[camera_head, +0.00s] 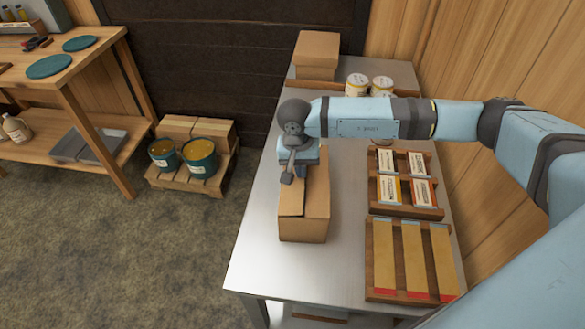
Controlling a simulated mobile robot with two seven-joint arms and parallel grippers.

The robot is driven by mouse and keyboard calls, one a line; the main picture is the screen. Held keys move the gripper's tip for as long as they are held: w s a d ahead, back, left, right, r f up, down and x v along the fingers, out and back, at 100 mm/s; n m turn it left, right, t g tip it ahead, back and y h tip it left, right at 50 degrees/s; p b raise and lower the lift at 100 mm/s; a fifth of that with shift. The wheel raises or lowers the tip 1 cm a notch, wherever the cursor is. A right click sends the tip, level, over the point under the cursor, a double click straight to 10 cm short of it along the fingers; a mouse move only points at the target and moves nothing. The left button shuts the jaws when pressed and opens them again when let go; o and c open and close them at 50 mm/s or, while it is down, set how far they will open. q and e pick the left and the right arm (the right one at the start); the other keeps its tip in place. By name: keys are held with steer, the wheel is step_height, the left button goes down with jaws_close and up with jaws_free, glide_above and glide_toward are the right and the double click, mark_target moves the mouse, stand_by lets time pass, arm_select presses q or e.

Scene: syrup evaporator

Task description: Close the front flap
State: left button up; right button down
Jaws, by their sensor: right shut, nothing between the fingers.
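A brown cardboard box (304,229) stands on the metal table, near its left edge. Its top shows flap panels lying about flat, with a dark seam near the front left. I cannot tell for sure whether the front flap is fully down. My right gripper (288,178) is over the far left part of the box top, fingers pointing down, shut and empty. I cannot tell whether it touches the cardboard. The gripper and wrist hide the far end of the box. My left gripper is not in view.
Wooden trays with labelled packets (405,213) and long yellow strips (383,255) lie right of the box. The table (252,255) is bare in front of the box.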

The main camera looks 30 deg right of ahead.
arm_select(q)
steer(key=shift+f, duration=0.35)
arm_select(e)
steer(key=shift+d+f, duration=0.1)
steer(key=shift+f, duration=0.05)
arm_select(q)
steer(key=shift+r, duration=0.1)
